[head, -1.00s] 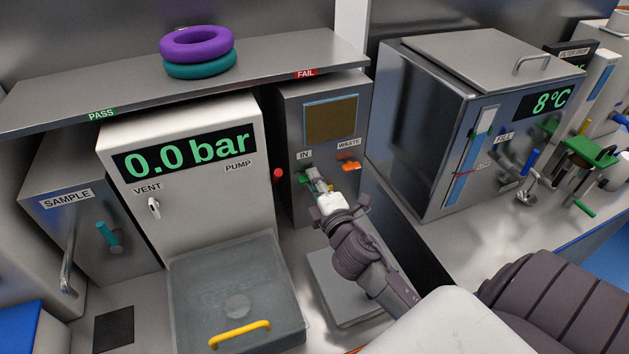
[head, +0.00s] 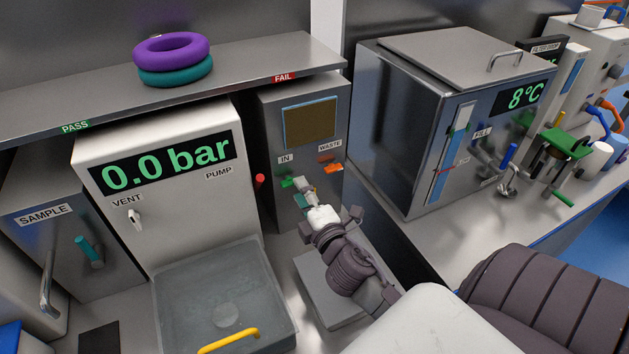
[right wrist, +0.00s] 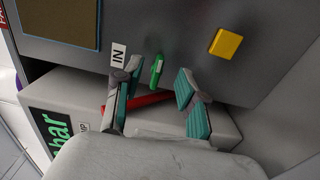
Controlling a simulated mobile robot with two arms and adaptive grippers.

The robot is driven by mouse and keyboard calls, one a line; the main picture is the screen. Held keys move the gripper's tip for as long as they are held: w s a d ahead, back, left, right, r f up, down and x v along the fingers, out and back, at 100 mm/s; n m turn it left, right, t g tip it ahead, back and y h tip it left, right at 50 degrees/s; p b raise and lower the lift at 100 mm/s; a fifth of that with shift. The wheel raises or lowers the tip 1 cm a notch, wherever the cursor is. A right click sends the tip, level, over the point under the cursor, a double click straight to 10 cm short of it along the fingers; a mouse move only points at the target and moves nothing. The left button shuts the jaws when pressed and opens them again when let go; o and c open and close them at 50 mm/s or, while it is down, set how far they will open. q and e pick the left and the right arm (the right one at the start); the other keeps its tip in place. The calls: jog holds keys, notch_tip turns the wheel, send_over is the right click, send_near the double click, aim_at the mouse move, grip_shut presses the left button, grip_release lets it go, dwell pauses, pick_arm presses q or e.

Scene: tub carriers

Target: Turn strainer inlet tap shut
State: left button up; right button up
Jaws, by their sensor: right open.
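The panel with a dark window has a green tap (head: 287,183) under the label IN and an orange tap (head: 333,168) under WASTE. No label in view reads strainer. My right gripper (head: 303,193) is just in front of the IN tap. In the right wrist view, its teal-padded fingers (right wrist: 155,98) are spread and empty, and the green tap handle (right wrist: 157,70) shows beyond and between them. I see no contact, but the exact distance is unclear. My left gripper is not in view.
Left of the panel stands the pump housing (head: 170,225) reading 0.0 bar, with a red knob (head: 260,180) on its side. A yellow square (right wrist: 226,43) is beside the IN tap. A shelf (head: 215,93) runs above. A steel 8°C tank (head: 400,130) stands to the right.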

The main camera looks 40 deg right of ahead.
jog(key=v, duration=0.9)
